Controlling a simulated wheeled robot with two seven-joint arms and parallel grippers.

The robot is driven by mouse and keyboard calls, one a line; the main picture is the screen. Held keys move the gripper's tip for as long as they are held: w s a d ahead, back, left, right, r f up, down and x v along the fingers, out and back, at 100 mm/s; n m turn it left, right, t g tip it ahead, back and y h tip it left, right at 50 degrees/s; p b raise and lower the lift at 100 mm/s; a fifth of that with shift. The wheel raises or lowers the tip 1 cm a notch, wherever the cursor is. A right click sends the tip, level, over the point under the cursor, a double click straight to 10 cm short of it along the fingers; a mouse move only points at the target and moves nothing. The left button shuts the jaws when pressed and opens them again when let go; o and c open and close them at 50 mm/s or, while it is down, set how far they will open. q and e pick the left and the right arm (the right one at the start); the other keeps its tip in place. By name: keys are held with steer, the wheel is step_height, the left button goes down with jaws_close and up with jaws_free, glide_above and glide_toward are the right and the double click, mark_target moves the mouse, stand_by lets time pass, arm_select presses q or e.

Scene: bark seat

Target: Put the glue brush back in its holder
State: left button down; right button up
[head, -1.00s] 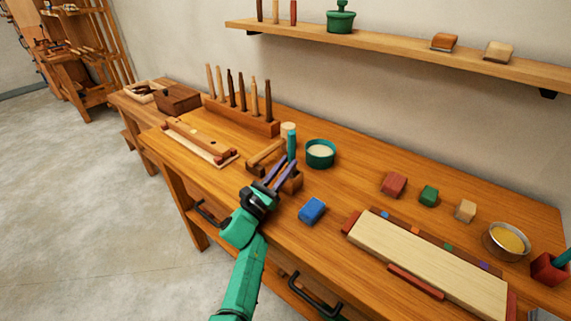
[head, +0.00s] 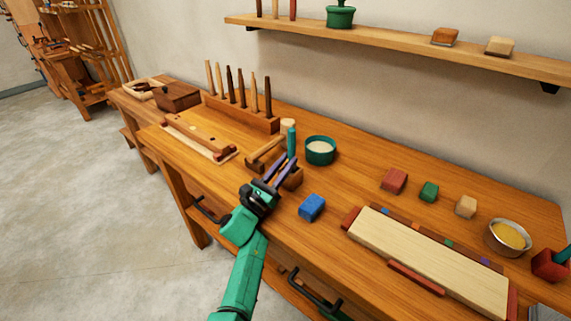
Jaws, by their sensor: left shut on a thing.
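The glue brush, with a teal handle (head: 291,141), stands roughly upright at the middle of the bench. My left gripper (head: 284,170) is shut on it, with its purple fingers low on the handle. The brush's lower end is hidden by the fingers. A brown wooden block (head: 294,179), which looks like the holder, sits right at the fingers, partly covered by them. I cannot tell whether the brush is inside it or just above it. A teal pot (head: 320,151) with pale contents stands to the right of the brush. My right gripper is not in view.
A blue block (head: 312,207) lies just right of my left gripper. A tool rack (head: 240,114) stands behind, left. A pale board (head: 430,260), small blocks, a bowl (head: 508,238) and a red container (head: 549,265) fill the right side. A wall shelf (head: 400,50) hangs above.

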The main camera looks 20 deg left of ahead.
arm_select(q)
steer(key=shift+s+f+b, duration=0.1)
steer(key=shift+f+b, duration=0.2)
steer(key=shift+b, duration=0.1)
steer(key=c, duration=0.7)
jaws_free()
steer(key=shift+o, duration=0.2)
steer(key=shift+f, duration=0.1)
steer(key=shift+s+a+f, duration=0.1)
steer(key=shift+s+f, duration=0.2)
steer(key=shift+f, duration=0.1)
steer(key=b+v, duration=0.1)
steer(key=v, duration=0.5)
steer(key=b+v, duration=0.2)
steer(key=v, duration=0.5)
steer(key=shift+w+a+b, duration=0.1)
steer(key=shift+a+b, duration=0.15)
steer(key=shift+b, duration=0.05)
steer(key=shift+s, duration=0.3)
steer(key=shift+s+d+r, duration=0.15)
steer(key=shift+s+r, duration=0.1)
steer(key=shift+r, duration=0.1)
